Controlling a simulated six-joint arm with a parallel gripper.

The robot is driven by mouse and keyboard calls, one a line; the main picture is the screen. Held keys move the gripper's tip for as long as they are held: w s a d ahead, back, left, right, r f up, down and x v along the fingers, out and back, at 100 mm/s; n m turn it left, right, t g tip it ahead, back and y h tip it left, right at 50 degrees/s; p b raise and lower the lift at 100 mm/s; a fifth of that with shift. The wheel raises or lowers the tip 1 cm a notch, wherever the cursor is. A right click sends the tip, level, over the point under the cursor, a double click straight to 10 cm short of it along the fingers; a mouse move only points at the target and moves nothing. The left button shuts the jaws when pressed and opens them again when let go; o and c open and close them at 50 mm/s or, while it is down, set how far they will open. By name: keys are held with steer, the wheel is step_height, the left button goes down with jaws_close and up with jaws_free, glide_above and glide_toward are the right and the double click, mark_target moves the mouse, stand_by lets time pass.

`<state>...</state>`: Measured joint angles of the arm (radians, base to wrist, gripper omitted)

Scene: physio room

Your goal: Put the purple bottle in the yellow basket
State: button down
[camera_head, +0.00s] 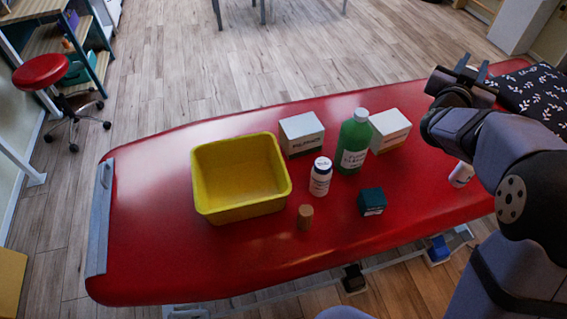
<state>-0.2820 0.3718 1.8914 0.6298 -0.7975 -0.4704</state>
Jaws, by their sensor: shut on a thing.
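The yellow basket (205,203) stands on the left part of the red treatment table, and its inside looks empty. My gripper (470,75) is at the upper right, over the far right part of the table, well away from the basket. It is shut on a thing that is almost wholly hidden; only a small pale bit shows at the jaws. I cannot make out a purple bottle anywhere; my arm covers part of the right side of the table.
The red table (150,250) also bears a green bottle (353,145), a white pill bottle (320,178), two white boxes (301,135) (390,130), a dark teal box (372,202), a cork-coloured cylinder (305,217), a white container (461,174) beside my arm and a patterned black cloth (530,90).

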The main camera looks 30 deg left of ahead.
step_height(320, 180, up, 6)
steer(key=s+a+n+y+b, duration=0.1)
steer(key=s+a+n+y, duration=0.35)
steer(key=a, duration=1.05)
steer(key=s+a+n+y+b, duration=0.1)
steer(key=s+a+y, duration=0.5)
steer(key=a, duration=0.8)
steer(key=s+a+n+g+y+b, duration=0.2)
steer(key=s+a+n+g+y, duration=0.3)
steer(key=s+a, duration=1.45)
step_height(320, 180, down, 28)
steer(key=d+p, duration=0.1)
steer(key=shift+s, duration=0.4)
steer(key=shift+d+f, duration=0.15)
steer(key=shift+f, duration=0.2)
